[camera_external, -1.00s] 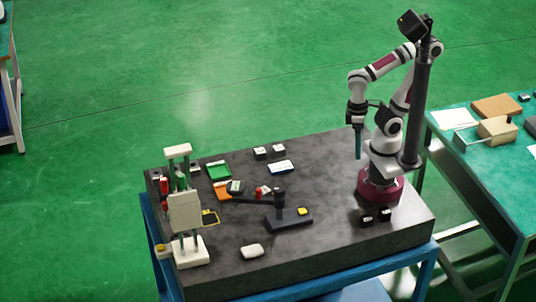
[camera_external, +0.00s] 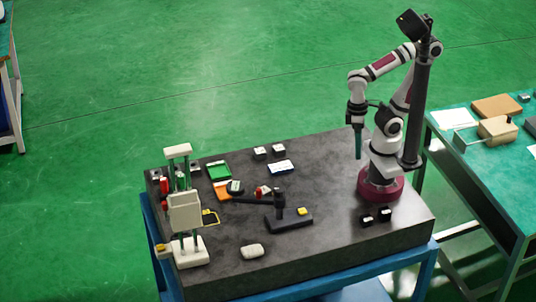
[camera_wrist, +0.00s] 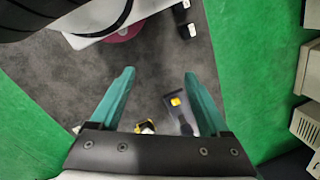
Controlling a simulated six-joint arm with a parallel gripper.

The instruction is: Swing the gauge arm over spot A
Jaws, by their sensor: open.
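The gauge stand has a dark base (camera_external: 290,222) with a yellow square on it and a short upright post (camera_external: 279,203). Its dark gauge arm (camera_external: 255,199) points left from the post, with a round dial (camera_external: 235,187) at its end, over or close to an orange pad (camera_external: 222,191). I cannot read any letter marking spot A. My gripper (camera_external: 358,157) hangs fingers down above the right part of the table, well apart from the stand. In the wrist view its teal fingers (camera_wrist: 158,75) are spread and empty. The stand's base (camera_wrist: 184,110) shows partly there; its arm is mostly hidden.
A white column fixture (camera_external: 185,210) stands at the left of the dark table. A green tray (camera_external: 218,170), small black blocks, a white-topped box (camera_external: 281,167) and a white rounded piece (camera_external: 252,251) lie around. The table's middle right is clear.

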